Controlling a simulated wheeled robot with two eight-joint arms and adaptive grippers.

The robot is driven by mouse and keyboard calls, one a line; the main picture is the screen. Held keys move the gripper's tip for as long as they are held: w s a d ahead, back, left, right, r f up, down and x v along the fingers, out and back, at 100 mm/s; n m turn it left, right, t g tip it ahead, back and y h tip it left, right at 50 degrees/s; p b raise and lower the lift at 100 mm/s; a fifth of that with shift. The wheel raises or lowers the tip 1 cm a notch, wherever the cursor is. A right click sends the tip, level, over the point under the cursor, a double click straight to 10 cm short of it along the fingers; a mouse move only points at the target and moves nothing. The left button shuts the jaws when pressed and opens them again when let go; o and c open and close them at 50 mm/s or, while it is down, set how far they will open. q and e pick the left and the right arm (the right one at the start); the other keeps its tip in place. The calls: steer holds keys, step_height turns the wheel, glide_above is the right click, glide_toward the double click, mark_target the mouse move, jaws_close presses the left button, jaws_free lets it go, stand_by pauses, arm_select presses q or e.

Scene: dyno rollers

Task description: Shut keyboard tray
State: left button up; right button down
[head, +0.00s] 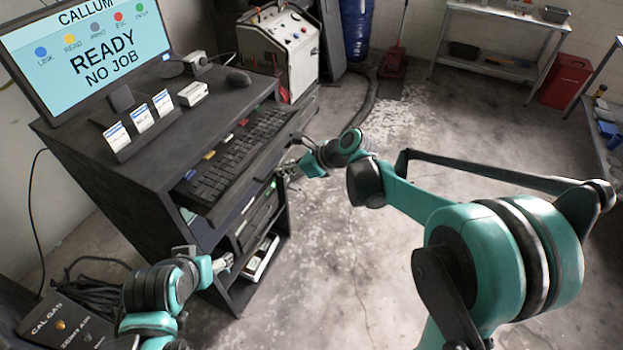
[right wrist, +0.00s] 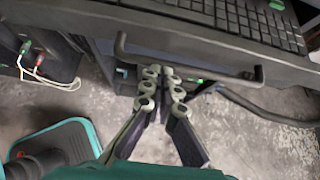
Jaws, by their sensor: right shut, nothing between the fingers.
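The keyboard tray (head: 222,212) sticks out from the front of the dark desk, with a black keyboard (head: 235,158) on it. In the right wrist view, the tray's front edge (right wrist: 200,38) runs across the top, with a dark bar handle (right wrist: 218,69) on it. My right gripper (head: 284,174) is in front of the tray at its front edge. In the right wrist view the gripper (right wrist: 162,72) has its fingertips together at the handle bar; I cannot tell whether they touch it. My left gripper (head: 224,263) is low, near the desk's lower front corner; its finger opening is unclear.
A monitor (head: 85,50), a card holder (head: 140,133) and a mouse (head: 238,77) stand on the desk. Lower shelves hold equipment with cables (right wrist: 40,65). A white machine (head: 283,50) stands behind. The concrete floor (head: 350,255) right of the desk is mostly clear.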

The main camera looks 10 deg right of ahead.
mark_target(245, 156)
steer(key=w+a, duration=0.2)
steer(key=a, duration=0.1)
steer(key=w+a, duration=0.2)
steer(key=a, duration=0.1)
steer(key=w+a, duration=0.3)
steer(key=a, duration=0.1)
steer(key=shift+a, duration=0.1)
